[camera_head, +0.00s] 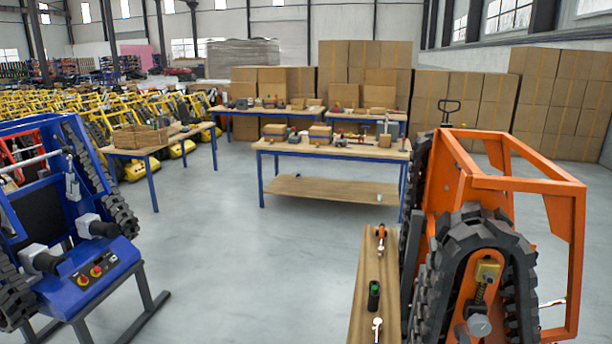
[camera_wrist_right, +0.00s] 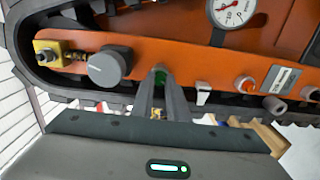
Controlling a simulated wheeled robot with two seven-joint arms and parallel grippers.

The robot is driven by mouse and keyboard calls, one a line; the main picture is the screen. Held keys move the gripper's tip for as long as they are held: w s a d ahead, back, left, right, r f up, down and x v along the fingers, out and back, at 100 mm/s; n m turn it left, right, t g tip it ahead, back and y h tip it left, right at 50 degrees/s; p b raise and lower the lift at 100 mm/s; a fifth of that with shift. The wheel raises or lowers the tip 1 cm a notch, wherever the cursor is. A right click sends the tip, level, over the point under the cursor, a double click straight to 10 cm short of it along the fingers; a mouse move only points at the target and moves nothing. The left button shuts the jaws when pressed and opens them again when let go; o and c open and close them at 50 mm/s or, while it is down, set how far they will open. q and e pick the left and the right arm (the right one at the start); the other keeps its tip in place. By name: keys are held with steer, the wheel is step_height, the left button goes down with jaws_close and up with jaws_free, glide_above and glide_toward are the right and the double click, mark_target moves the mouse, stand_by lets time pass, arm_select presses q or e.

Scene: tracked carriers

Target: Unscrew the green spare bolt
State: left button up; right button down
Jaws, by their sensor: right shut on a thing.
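The green bolt (camera_wrist_right: 160,78) shows as a small green patch between the fingertips of my right gripper (camera_wrist_right: 162,82) in the right wrist view. The gripper is shut on it, against the orange side panel (camera_wrist_right: 160,35) of the tracked carrier. The fingers hide most of the bolt, so its thread and how far it sits in the panel cannot be seen. In the head view the orange carrier (camera_head: 530,186) stands at the right, and neither gripper shows there.
In the wrist view a grey knob (camera_wrist_right: 109,66), a yellow block (camera_wrist_right: 47,55) and a gauge (camera_wrist_right: 230,12) are near the fingers. A wooden bench (camera_head: 366,264) beside the carrier bears a black-and-green cylinder (camera_head: 374,296). A blue carrier (camera_head: 70,290) stands left; open floor lies between.

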steer(key=n, duration=0.7)
steer(key=shift+r+n, duration=0.1)
steer(key=shift+n, duration=0.3)
steer(key=n, duration=0.9)
steer(key=shift+n, duration=0.4)
steer(key=c, duration=1.9)
jaws_free()
steer(key=shift+o, duration=0.2)
